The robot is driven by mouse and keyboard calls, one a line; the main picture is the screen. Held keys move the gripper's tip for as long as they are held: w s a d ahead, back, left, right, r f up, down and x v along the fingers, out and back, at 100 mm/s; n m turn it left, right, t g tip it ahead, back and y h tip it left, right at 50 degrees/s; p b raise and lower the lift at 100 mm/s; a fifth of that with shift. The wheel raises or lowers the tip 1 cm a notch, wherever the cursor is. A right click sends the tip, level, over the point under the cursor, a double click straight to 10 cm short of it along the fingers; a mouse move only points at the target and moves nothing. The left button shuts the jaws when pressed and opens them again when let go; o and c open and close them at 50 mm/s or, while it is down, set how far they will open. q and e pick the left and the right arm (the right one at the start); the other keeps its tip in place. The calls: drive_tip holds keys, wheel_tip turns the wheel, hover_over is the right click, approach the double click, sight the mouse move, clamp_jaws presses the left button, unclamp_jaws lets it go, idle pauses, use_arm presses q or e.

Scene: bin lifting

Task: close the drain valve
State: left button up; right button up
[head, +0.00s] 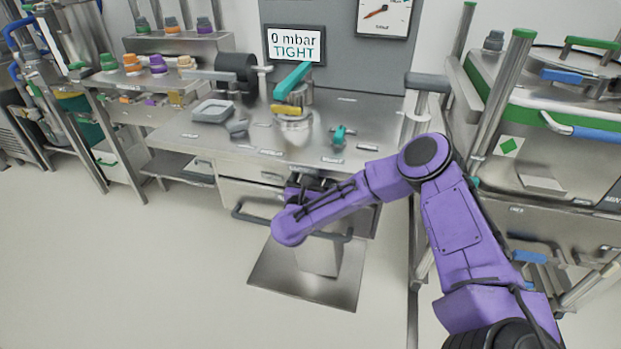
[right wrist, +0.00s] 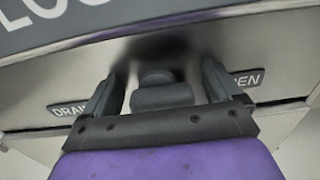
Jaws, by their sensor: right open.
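In the right wrist view a dark grey knob or handle (right wrist: 160,92) stands out from a metal front, between labels reading partly "DRAI" (right wrist: 68,107) and "EN" (right wrist: 246,79). It appears to be the drain valve. My right gripper (right wrist: 160,74) is open, with one finger on each side of the handle and gaps showing. Whether the fingertips reach past it is unclear. In the head view my purple right arm reaches to the cabinet front below the counter. Its gripper (head: 310,182) is largely hidden there, and so is the valve. My left gripper is not in view.
The counter (head: 350,102) carries a teal lever (head: 293,79), a small teal valve (head: 339,134) and a grey tray (head: 213,112). A display (head: 295,46) reads "0 mbar TIGHT". A dark rail handle (head: 255,216) crosses the cabinet front. The left floor is clear.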

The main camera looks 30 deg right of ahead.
drive_tip(key=c, duration=1)
drive_tip(key=shift+o, duration=0.3)
drive_tip(key=shift+a, duration=0.15)
